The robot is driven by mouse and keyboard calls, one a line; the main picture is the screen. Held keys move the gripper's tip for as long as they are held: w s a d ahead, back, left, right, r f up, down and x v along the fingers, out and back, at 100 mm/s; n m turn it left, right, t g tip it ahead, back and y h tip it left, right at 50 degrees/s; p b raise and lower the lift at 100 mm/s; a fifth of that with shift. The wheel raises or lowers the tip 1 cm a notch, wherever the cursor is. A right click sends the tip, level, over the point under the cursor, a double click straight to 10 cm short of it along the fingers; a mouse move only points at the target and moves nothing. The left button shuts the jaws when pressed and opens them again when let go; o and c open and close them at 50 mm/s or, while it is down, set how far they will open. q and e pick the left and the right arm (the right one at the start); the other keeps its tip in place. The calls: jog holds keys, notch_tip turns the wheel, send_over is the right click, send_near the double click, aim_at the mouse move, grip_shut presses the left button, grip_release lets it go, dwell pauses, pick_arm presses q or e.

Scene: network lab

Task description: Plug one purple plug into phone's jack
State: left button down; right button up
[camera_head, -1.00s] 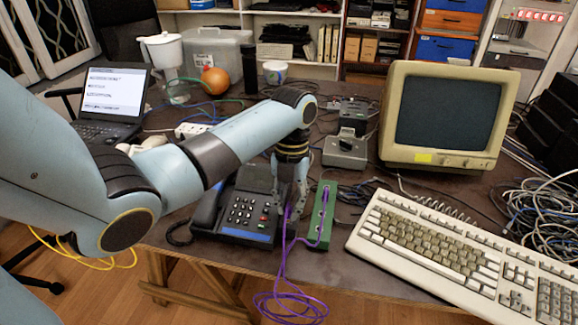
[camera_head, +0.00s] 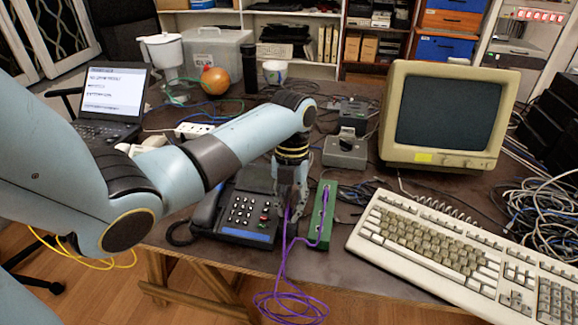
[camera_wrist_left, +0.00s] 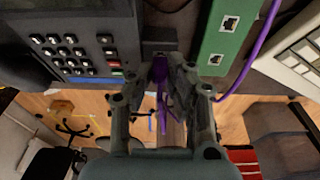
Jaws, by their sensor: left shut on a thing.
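The dark desk phone (camera_head: 238,212) lies near the table's front edge and also shows in the left wrist view (camera_wrist_left: 85,38). My left gripper (camera_head: 290,208) points down at the phone's right side, shut on a purple plug. In the left wrist view my left gripper (camera_wrist_left: 163,75) holds the purple plug (camera_wrist_left: 159,70) just by a small dark block (camera_wrist_left: 158,38) between phone and green box. I cannot tell whether the plug is inside a jack. The green box (camera_head: 320,217) with ports has the purple cable (camera_head: 284,260) running to it. My right gripper is not in view.
A beige keyboard (camera_head: 440,245) and an old monitor (camera_head: 447,115) stand to the right. A grey box (camera_head: 345,152) is behind the green box. Purple cable loops hang over the front table edge. A laptop (camera_head: 112,95) stands at the left.

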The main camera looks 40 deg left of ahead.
pick_arm(q)
jog(key=shift+f, duration=0.25)
jog(key=c, duration=1.2)
grip_release()
notch_tip(320, 180, up, 12)
jog(key=w+a, duration=0.1)
jog(key=shift+w+f, duration=0.15)
jog(key=shift+w, duration=0.1)
